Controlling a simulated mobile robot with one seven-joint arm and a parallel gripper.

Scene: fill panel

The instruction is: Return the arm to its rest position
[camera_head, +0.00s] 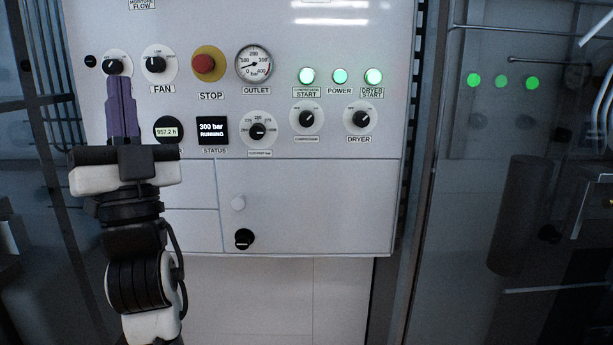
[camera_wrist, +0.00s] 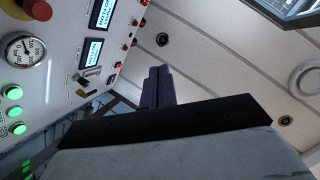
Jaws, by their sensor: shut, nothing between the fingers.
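My gripper (camera_head: 120,80) stands upright in front of the left part of the panel (camera_head: 330,205) in the head view. Its purple fingers are together, point up and hold nothing. Their tips lie just below the top left knob (camera_head: 117,65) in the picture; I cannot tell how far they are from the panel. In the wrist view my gripper (camera_wrist: 158,72) is seen from behind, fingers closed, with the pale ceiling (camera_wrist: 225,80) beyond. My black and white arm links rise from the bottom left of the head view.
The panel holds a FAN knob (camera_head: 154,64), red STOP button (camera_head: 204,65), OUTLET gauge (camera_head: 254,63), status display (camera_head: 212,129) reading 300 bar RUNNING, and three lit green buttons including POWER (camera_head: 340,76). A dark glassy surface (camera_head: 480,200) stands at right. The panel's lower middle is unobstructed.

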